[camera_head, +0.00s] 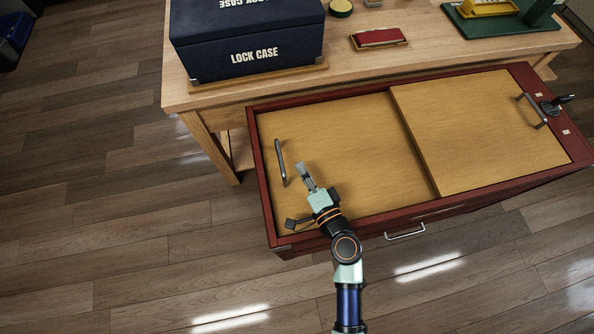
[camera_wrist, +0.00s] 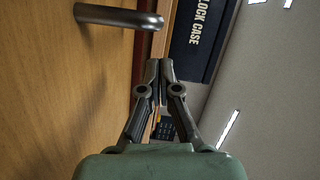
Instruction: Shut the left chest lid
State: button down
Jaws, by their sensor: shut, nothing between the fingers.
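The red-framed chest (camera_head: 262,190) has two wooden lid panels. The left lid (camera_head: 350,150) lies flat over the left part, with its right edge beneath the raised right lid (camera_head: 480,130). No opening shows at its left edge. A grey bar handle (camera_head: 281,163) stands near that left edge. My gripper (camera_head: 301,168) is above the left lid, just right of the handle, fingers together and empty. In the wrist view, the fingertips (camera_wrist: 160,68) are close to the handle (camera_wrist: 125,15), with the lid's wood surface (camera_wrist: 60,100) at left. I cannot tell whether they touch the handle.
A wooden table (camera_head: 205,100) behind the chest bears a dark lock case (camera_head: 250,45), a red block on a tray (camera_head: 378,38) and a green board (camera_head: 490,28). A black item (camera_head: 556,104) sits by the right lid's handle (camera_head: 531,110). Open floor lies left.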

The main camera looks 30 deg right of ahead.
jog(key=shift+s+d+r, duration=0.1)
jog(key=shift+s+d, duration=0.35)
jog(key=shift+s, duration=0.2)
jog(key=shift+s+d+r, duration=0.1)
jog(key=shift+s+d, duration=0.35)
jog(key=shift+s, duration=0.15)
jog(key=s, duration=0.5)
jog(key=s+a+p, duration=0.1)
jog(key=s, duration=0.1)
jog(key=shift+s+a+r, duration=0.1)
jog(key=shift+s+r, duration=0.05)
jog(key=shift+s, duration=0.2)
jog(key=shift+s+a, duration=0.1)
jog(key=shift+a, duration=0.05)
jog(key=shift+r, duration=0.1)
